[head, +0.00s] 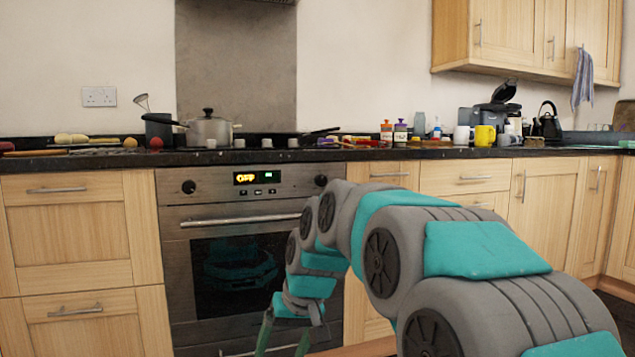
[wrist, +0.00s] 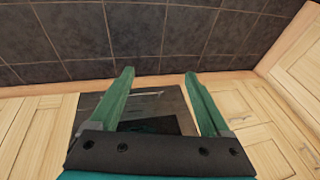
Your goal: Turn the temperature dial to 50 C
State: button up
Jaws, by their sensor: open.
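The steel oven (head: 240,250) is built into the wooden units. Its panel has a black dial at the left (head: 189,187) and another at the right (head: 321,181); I cannot tell which is the temperature dial. The display (head: 257,177) between them shows "OFF" in orange and a small green readout. My gripper (head: 283,345) is low in front of the oven door, well below the dials, and partly cut off by the picture's bottom edge. In the wrist view my gripper (wrist: 158,75) is open with nothing between its green fingers. No dial shows there.
The oven door handle (head: 245,220) runs across below the panel. A pot (head: 209,128) and several items stand on the dark worktop (head: 400,153) above. Dark floor tiles (wrist: 150,40) fill the wrist view's top. My arm covers cabinet fronts right of the oven.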

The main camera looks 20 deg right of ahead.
jog(key=w+d+r+m+t+p, duration=0.1)
jog(key=w+d+r+t, duration=0.4)
jog(key=w, duration=0.8)
jog(key=w+d+r, duration=0.3)
jog(key=w+r, duration=0.4)
jog(key=w, duration=0.5)
jog(key=w+d+r+t+h+p, duration=0.1)
jog(key=w+d+r+t, duration=0.3)
jog(key=d, duration=0.4)
jog(key=w+d+r+n+t+h+p, duration=0.1)
jog(key=w+d+r+t+p, duration=0.1)
jog(key=w+d+r+t, duration=0.3)
jog(key=w+d+r, duration=0.1)
jog(key=w+d, duration=0.1)
jog(key=w, duration=0.1)
jog(key=shift+w+d+r+t+h, duration=0.15)
jog(key=shift+d+r+t+h, duration=0.05)
jog(key=shift+d+t+h, duration=0.15)
